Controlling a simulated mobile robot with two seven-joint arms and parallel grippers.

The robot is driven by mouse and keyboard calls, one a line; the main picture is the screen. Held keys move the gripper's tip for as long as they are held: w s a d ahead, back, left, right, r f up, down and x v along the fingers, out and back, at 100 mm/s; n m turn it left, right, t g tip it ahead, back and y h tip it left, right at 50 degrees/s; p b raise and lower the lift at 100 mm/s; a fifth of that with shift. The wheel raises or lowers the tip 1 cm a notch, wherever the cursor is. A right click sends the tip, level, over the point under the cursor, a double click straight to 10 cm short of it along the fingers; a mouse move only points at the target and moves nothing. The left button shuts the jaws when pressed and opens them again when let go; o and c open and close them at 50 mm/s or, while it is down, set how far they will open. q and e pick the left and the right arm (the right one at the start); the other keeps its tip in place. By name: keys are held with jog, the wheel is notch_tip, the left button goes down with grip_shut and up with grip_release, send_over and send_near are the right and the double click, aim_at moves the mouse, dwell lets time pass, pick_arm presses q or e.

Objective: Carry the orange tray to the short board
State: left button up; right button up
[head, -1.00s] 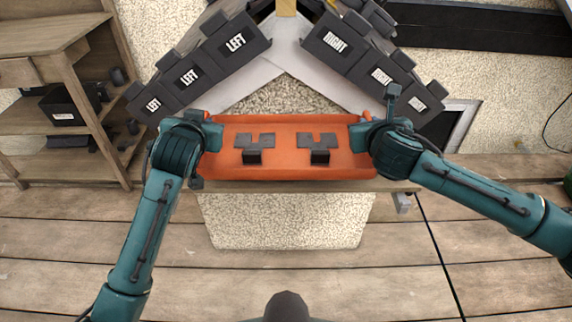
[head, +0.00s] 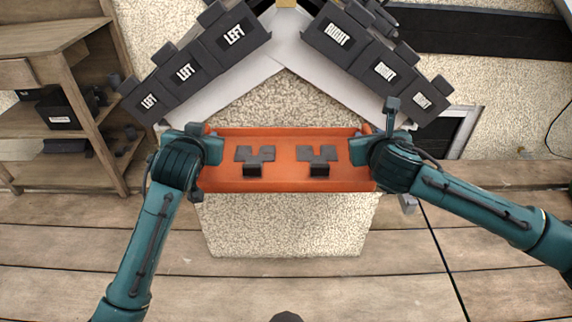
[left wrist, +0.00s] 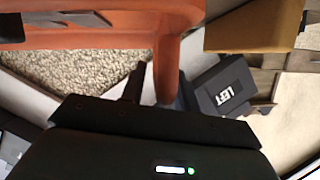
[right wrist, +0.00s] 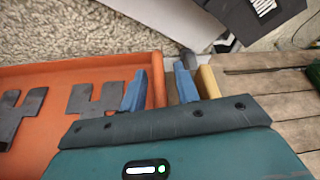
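The orange tray (head: 280,180) is level in front of the pale gable, with two dark grey notched pieces (head: 254,158) (head: 319,158) in it. My left gripper (head: 207,150) is at its left end and my right gripper (head: 368,150) at its right end. In the left wrist view, the tray's rim (left wrist: 172,60) passes between the fingers. In the right wrist view, the rim (right wrist: 157,80) lies between two blue fingertips (right wrist: 160,88). Both look shut on the tray. I cannot clearly pick out the short board; the tray hides what is behind it.
Dark tiles marked LEFT (head: 185,72) and RIGHT (head: 384,71) line the roof slopes just above the tray. A wooden shelf unit (head: 70,70) stands at the left. A wooden ledge (head: 490,172) runs at the right. The plank floor (head: 270,290) in front is open.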

pick_arm(q)
jog(key=v, duration=1.2)
pick_arm(e)
jog(key=v, duration=1.2)
